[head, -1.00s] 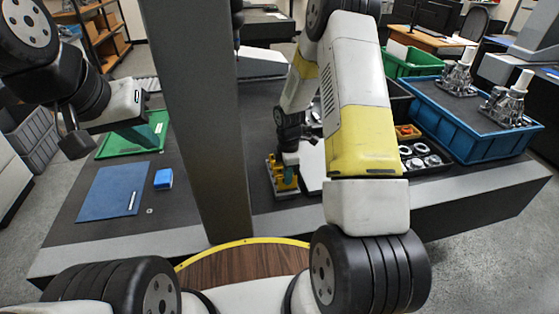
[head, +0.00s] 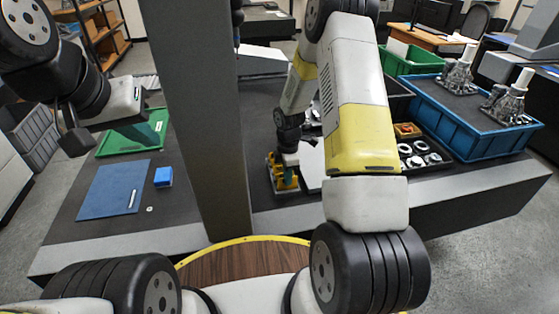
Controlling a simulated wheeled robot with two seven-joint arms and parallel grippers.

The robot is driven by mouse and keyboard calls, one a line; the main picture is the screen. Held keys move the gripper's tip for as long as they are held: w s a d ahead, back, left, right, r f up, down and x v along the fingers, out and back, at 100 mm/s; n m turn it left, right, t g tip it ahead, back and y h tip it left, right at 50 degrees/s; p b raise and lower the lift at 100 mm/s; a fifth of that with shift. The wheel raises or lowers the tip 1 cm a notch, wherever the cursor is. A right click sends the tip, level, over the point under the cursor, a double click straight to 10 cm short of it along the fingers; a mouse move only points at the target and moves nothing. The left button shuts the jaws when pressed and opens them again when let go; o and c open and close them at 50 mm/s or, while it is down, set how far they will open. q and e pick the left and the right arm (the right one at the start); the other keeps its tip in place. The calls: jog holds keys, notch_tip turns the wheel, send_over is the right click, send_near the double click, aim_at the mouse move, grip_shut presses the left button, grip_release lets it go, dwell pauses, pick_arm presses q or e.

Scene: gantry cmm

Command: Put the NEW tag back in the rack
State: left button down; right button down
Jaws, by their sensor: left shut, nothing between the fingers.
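A small yellow rack (head: 273,176) stands on the bench near its front edge, right of the grey column. My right gripper (head: 288,174) points down at the rack, its lower end over or among the yellow parts. A teal-green piece shows there, too small to tell as finger or tag. The NEW tag cannot be made out, and whether the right jaws hold anything is hidden. My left gripper (head: 137,134) is shut and empty at the left, above the green tray (head: 108,146).
A blue mat (head: 108,190) and a blue block (head: 163,177) lie on the left of the bench. The grey column (head: 205,130) rises between my grippers. A black tray of metal rings (head: 420,155) and a blue bin (head: 465,123) stand at the right.

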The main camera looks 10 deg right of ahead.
jog(key=shift+f, duration=0.2)
jog(key=shift+f, duration=0.3)
jog(key=c, duration=1.6)
grip_release()
jog(key=shift+o, duration=0.4)
jog(key=shift+o, duration=1)
